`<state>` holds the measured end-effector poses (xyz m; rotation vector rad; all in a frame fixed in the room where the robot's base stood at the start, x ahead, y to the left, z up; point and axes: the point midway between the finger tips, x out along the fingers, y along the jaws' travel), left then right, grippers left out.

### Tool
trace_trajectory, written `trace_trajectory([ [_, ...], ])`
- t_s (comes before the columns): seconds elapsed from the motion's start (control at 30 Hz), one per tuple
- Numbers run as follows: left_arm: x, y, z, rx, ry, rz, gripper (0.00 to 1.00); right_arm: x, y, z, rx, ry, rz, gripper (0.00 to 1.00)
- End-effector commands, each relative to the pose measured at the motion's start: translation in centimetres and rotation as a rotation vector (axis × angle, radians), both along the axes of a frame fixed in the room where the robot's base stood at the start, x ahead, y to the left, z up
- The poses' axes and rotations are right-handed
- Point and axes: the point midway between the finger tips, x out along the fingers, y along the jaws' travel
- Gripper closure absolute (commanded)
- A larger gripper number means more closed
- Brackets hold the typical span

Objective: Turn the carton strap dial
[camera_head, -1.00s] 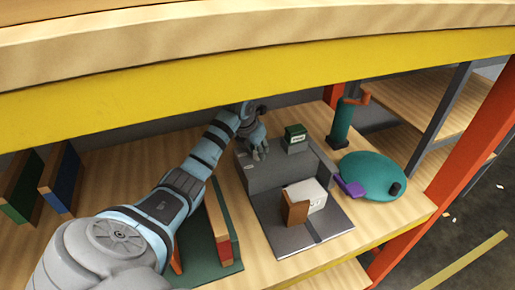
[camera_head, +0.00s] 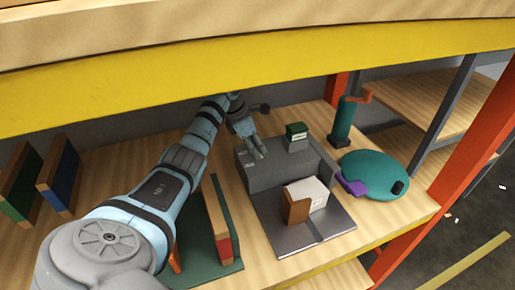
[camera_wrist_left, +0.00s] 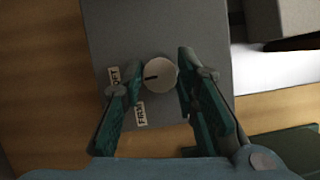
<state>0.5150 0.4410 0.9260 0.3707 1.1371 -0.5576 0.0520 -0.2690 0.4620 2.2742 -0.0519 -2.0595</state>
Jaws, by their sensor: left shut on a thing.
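The carton strapping machine is a grey box (camera_head: 262,177) with a flat grey bed at its front. In the left wrist view the dial (camera_wrist_left: 161,74) is a pale round knob on the grey top. Its black mark points left and slightly down. A SOFT label (camera_wrist_left: 115,77) and a FIRM label (camera_wrist_left: 140,113) are beside it, partly behind a finger. My left gripper (camera_head: 257,154) reaches down onto the box top. In the wrist view its teal fingers (camera_wrist_left: 158,72) are on either side of the dial, shut on it. The dial is hidden in the head view. My right gripper is not in view.
A white carton (camera_head: 312,190) with a brown panel (camera_head: 296,207) is on the bed. A teal disc (camera_head: 374,173) and green post (camera_head: 344,120) are right. A yellow beam (camera_head: 250,95) crosses above the shelf.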

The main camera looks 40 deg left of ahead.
Motion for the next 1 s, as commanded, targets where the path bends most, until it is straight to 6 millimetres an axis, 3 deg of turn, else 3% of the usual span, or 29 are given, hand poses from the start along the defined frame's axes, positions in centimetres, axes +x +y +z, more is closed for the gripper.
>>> trace_trajectory([
  [0.63,0.06,0.13,0.11,0.003,-0.002,-0.057,1.00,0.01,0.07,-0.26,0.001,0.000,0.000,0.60],
  [0.67,0.06,0.13,0.11,0.003,-0.002,-0.057,0.68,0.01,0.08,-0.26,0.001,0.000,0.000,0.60],
  [0.73,0.05,0.13,0.08,0.003,-0.001,-0.056,0.56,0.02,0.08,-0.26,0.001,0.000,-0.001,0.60],
  [0.77,0.04,0.12,0.08,0.003,-0.001,-0.056,0.52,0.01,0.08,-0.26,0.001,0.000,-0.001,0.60],
  [1.0,0.03,0.07,0.04,0.002,0.000,-0.057,0.52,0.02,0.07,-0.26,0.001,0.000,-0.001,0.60],
])
